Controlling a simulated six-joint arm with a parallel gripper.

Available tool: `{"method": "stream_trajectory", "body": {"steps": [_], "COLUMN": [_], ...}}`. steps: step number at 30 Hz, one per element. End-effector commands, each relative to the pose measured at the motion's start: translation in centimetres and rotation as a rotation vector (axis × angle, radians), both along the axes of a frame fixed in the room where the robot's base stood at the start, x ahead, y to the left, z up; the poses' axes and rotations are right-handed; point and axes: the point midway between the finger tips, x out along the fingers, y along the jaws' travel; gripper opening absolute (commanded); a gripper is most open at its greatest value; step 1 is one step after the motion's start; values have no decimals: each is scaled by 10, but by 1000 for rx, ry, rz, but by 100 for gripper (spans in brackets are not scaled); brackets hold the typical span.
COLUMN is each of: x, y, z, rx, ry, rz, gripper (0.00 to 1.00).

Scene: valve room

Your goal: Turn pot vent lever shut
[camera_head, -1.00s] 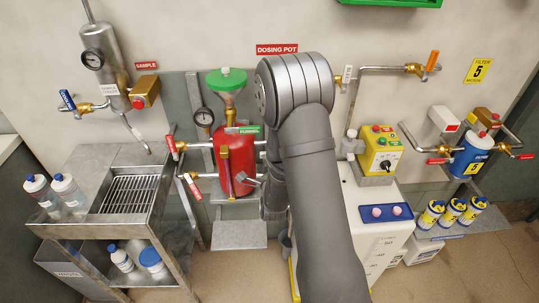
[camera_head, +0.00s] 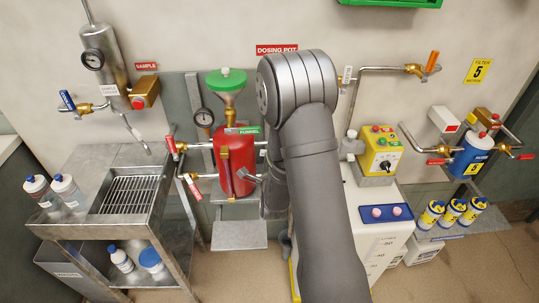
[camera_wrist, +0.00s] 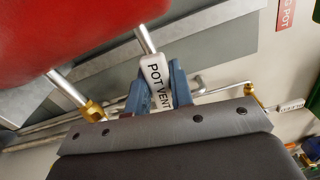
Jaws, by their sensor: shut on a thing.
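The pot vent lever (camera_wrist: 157,82) has a white sleeve lettered "POT VENT" and shows in the wrist view between my fingers. My gripper (camera_wrist: 158,88) is shut on this lever, with one blue-grey finger on each side. A metal pipe stub runs up from behind the lever's far end. The red dosing pot (camera_head: 236,160), with a green-capped funnel on top, stands left of my arm in the head view; its red body (camera_wrist: 75,30) fills the wrist view's upper left. In the head view my arm hides the gripper and the lever.
A brass fitting (camera_wrist: 93,111) lies left of my gripper in the wrist view. A yellow control box (camera_head: 380,150) and a white tank (camera_head: 375,235) stand right of my arm.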

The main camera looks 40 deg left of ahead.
Motion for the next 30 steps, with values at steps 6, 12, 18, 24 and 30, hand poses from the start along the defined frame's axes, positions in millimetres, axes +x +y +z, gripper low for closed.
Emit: {"method": "stream_trajectory", "body": {"steps": [6,12,18,24,30], "x": [2,6,10,16,24], "y": [-2,-6,-11,-17,-24], "z": [12,24,33,42,48], "rx": [131,265,400,533,664], "ry": [129,264,398,532,662], "rz": [0,0,0,0,0], "gripper": [0,0,0,0,0]}}
